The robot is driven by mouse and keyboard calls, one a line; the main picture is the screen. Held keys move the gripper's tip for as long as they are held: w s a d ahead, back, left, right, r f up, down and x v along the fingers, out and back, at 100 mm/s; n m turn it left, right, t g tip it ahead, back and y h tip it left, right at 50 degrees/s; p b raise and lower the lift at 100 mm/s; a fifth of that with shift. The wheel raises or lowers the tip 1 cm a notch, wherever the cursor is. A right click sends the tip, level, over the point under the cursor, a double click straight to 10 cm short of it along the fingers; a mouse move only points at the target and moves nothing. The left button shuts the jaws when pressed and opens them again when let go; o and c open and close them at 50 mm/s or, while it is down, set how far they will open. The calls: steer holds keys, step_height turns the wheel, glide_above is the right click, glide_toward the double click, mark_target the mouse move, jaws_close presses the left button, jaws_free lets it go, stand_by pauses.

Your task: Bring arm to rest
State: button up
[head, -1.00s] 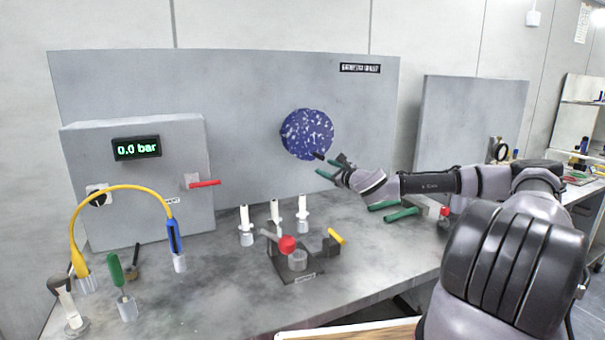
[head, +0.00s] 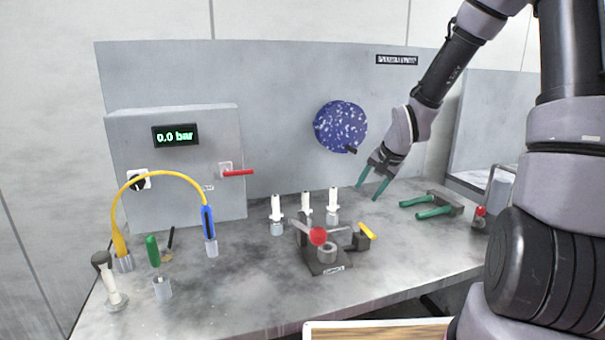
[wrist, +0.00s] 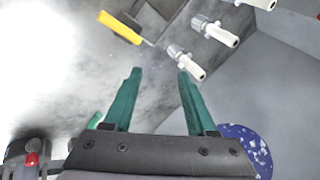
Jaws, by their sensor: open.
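My gripper (head: 373,192) is open and empty. In the head view it hangs above the bench, pointing down, to the right of the blue speckled disc (head: 340,127) on the upright grey panel. The two green fingers (wrist: 155,95) stand apart in the wrist view with nothing between them. The disc also shows at the lower right of the wrist view (wrist: 245,145). My arm is raised, coming down from the upper right of the head view.
The bench (head: 225,280) holds several white-topped fittings (head: 305,203), a red-knobbed press (head: 318,237), a yellow-handled tool (head: 366,231) and a green-handled tool (head: 433,206). A yellow hose (head: 160,173) arches at the left before a gauge box (head: 150,120) reading 0.0 bar.

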steer(key=s+d+r+n+h, duration=0.1)
steer(key=s+d+r, duration=0.2)
steer(key=s+r, duration=0.3)
steer(key=s+d+r+n+h, duration=0.1)
steer(key=s+d+r+h, duration=0.15)
steer(key=r, duration=0.65)
steer(key=s+r+t+y, duration=0.1)
steer(key=s+r, duration=0.3)
steer(key=s, duration=0.3)
steer(key=s+r+n+t+y, duration=0.1)
steer(key=s+r, duration=0.4)
steer(key=s, duration=0.2)
steer(key=shift+s+d+r, duration=0.2)
steer(key=shift+d, duration=0.1)
steer(key=shift+y, duration=0.25)
